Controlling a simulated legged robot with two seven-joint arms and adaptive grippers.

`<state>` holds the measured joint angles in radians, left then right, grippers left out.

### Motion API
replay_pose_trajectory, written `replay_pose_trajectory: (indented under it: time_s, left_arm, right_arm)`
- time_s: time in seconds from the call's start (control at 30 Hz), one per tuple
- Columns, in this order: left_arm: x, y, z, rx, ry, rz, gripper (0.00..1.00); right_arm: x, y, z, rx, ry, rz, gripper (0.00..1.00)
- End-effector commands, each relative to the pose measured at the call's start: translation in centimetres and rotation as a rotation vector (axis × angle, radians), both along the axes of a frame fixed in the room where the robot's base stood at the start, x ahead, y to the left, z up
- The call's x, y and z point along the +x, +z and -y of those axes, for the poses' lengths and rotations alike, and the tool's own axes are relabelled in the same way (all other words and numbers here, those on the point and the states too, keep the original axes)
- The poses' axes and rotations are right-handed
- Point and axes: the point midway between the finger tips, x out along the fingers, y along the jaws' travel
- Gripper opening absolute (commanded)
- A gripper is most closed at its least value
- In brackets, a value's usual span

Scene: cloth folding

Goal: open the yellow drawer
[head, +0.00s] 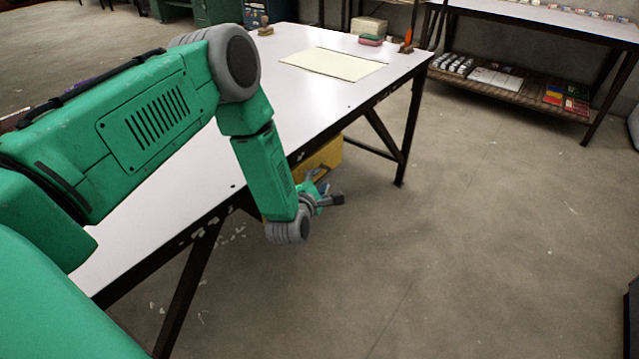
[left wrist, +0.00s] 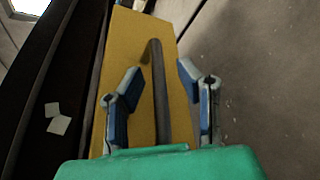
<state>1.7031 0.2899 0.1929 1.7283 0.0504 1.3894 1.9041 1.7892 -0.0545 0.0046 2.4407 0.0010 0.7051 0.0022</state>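The yellow drawer (head: 322,156) is under the white-topped table, partly hidden behind my left arm in the head view. In the left wrist view the yellow drawer front (left wrist: 132,45) fills the middle, with a dark bar handle (left wrist: 158,85) on it. My left gripper (head: 335,199) is beside the drawer below the table edge. In the left wrist view my left gripper (left wrist: 155,85) is open, one blue-padded finger on each side of the handle. A gap shows between each finger and the handle. My right gripper is not in view.
The white table (head: 210,205) has dark metal legs and holds a paper sheet (head: 333,64), a stamp and a sponge. A second table with a lower shelf (head: 505,88) stands at the back right. The floor to the right is clear.

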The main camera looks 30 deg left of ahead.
Motion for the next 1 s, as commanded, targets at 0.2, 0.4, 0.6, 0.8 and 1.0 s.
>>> replay_pose_trajectory:
  time_s: [0.2, 0.4, 0.6, 0.8, 1.0]
  left_arm:
    - [0.0, 0.0, 0.1, 0.001, 0.000, 0.000, 0.31]
    - [0.0, 0.0, 0.1, 0.001, -0.002, 0.000, 0.00]
    - [0.0, 0.0, 0.3, -0.001, -0.002, -0.001, 0.00]
    - [-0.2, -0.1, 2.4, -0.003, -0.005, -0.003, 0.00]
    - [-0.6, -0.2, 6.7, -0.004, -0.006, -0.005, 0.00]
  right_arm:
    - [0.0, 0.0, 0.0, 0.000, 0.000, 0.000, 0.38]
    - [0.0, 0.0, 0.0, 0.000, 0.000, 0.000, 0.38]
    - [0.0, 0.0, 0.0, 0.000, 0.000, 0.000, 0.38]
    - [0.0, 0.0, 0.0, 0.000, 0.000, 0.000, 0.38]
    - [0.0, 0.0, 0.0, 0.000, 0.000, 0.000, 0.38]
